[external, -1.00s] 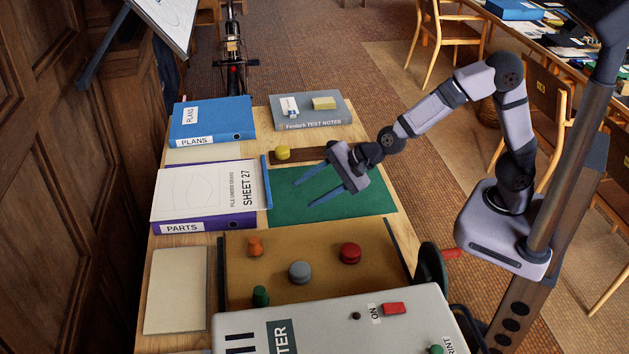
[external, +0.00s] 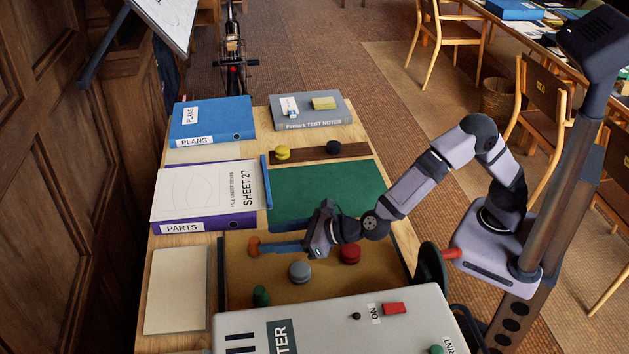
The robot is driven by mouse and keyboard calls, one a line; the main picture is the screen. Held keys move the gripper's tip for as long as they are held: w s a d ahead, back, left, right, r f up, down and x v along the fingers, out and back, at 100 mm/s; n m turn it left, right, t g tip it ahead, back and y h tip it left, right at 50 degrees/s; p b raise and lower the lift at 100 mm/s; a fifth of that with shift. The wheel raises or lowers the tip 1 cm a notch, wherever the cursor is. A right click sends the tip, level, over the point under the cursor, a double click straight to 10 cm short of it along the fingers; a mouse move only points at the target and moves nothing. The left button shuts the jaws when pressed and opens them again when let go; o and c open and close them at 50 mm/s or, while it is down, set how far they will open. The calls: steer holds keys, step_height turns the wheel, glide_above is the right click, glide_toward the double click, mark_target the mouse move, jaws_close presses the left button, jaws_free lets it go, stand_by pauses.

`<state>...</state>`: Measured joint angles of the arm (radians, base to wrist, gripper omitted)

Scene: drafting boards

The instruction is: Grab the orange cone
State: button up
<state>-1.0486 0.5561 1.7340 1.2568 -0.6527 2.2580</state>
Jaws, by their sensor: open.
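The orange cone (external: 254,246) stands at the back left of the tan board. My gripper (external: 268,247) is low over that board and reaches left, with its blue fingers level with the cone. The fingertips are right at the cone's right side, and they overlap it slightly in the picture. The jaws are open. From this angle I cannot tell whether the cone is between the fingers or touching them.
On the tan board (external: 345,284), a grey round piece (external: 299,272), a red one (external: 349,254) and a green one (external: 261,296) stand near my gripper. A light grey box (external: 320,330) is in front. The green mat (external: 325,190) is clear.

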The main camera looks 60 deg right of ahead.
mark_target(257, 240)
steer(key=shift+p+x, duration=0.45)
steer(key=shift+x, duration=2.1)
steer(key=shift+p+x, duration=0.95)
steer(key=shift+x, duration=1.65)
steer(key=shift+r, duration=0.1)
steer(key=shift+c, duration=0.7)
steer(key=c, duration=1)
